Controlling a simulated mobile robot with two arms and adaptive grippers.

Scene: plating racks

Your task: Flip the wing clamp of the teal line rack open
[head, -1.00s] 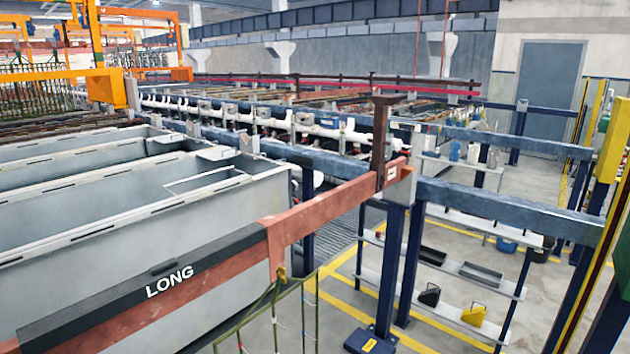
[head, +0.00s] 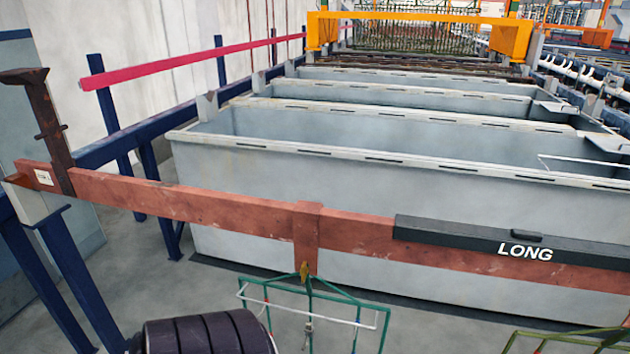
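A teal-green wire rack (head: 350,299) hangs from the rust-red beam (head: 220,201) in the lower middle of the head view. Its lower part is cut off by the frame's bottom edge. A small brass-coloured piece, apparently its wing clamp (head: 304,271), sits at the top of the rack, just under a red bracket on the beam. It is too small to tell whether the clamp is open or shut.
A black block marked LONG (head: 470,236) lies along the beam at right. An olive-green rack (head: 545,336) shows at the bottom right. Large grey tanks (head: 400,172) stand behind the beam. A dark post (head: 48,130) and blue supports (head: 75,275) stand at left.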

